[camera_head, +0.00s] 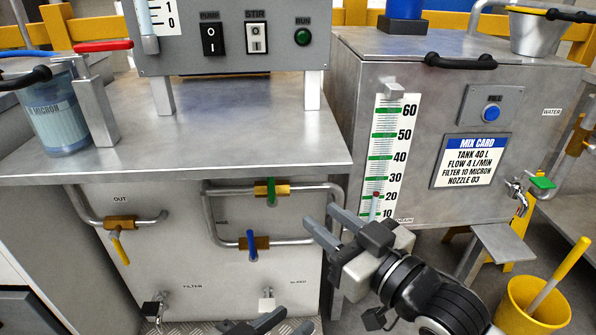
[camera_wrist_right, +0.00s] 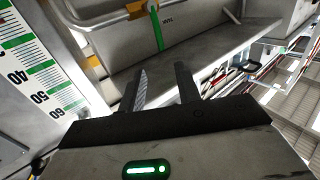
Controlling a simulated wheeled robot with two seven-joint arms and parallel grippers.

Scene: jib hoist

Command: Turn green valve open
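The green valve (camera_head: 271,191) has a brass body on the upper horizontal pipe of the steel cabinet front. Its green handle points down, across the pipe. The green handle also shows at the top of the right wrist view (camera_wrist_right: 157,30). My right gripper (camera_head: 322,217) is open and empty, to the right of and a little below the green valve, apart from it. Its two fingers show in the right wrist view (camera_wrist_right: 162,84) with nothing between them. My left gripper (camera_head: 298,317) is open at the bottom edge, well below the valve and partly cut off.
A blue-handled valve (camera_head: 251,243) sits just below on the lower pipe. A yellow-handled valve (camera_head: 120,229) is at left. A second green-handled tap (camera_head: 541,183) is on the tank (camera_head: 400,75) at right. The counter edge (camera_head: 180,174) overhangs the pipes. A yellow bucket (camera_head: 528,305) stands lower right.

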